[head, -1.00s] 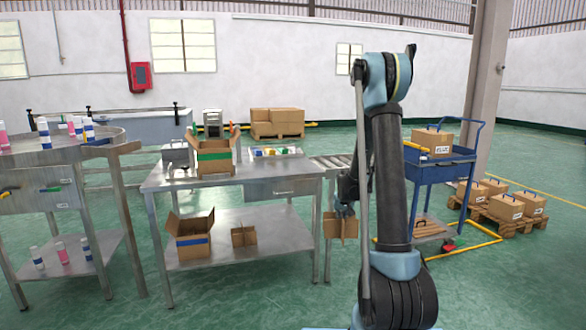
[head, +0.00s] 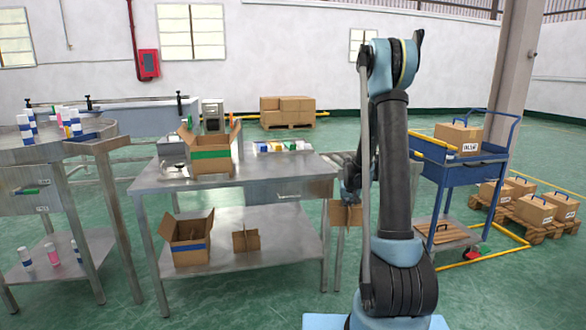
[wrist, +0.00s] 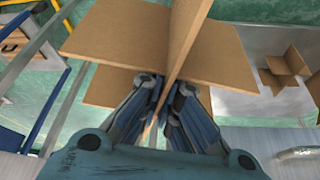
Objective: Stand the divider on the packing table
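The divider is a brown cardboard cross of interlocked panels. In the wrist view, my gripper (wrist: 165,108) is shut on one panel of the divider (wrist: 120,32), which spreads out beyond the fingertips. In the head view, my gripper (head: 350,192) holds the divider (head: 341,215) off the floor, just right of the packing table and below its top; my arm hides part of it. The packing table (head: 265,188) is a steel bench with a lower shelf. Its top is bare at the front and middle.
An open carton with a green band (head: 210,153) and a tray of coloured items (head: 282,147) stand on the tabletop's back part. The lower shelf holds an open carton with a blue band (head: 188,243) and another divider (head: 246,241). A blue trolley (head: 455,172) stands right.

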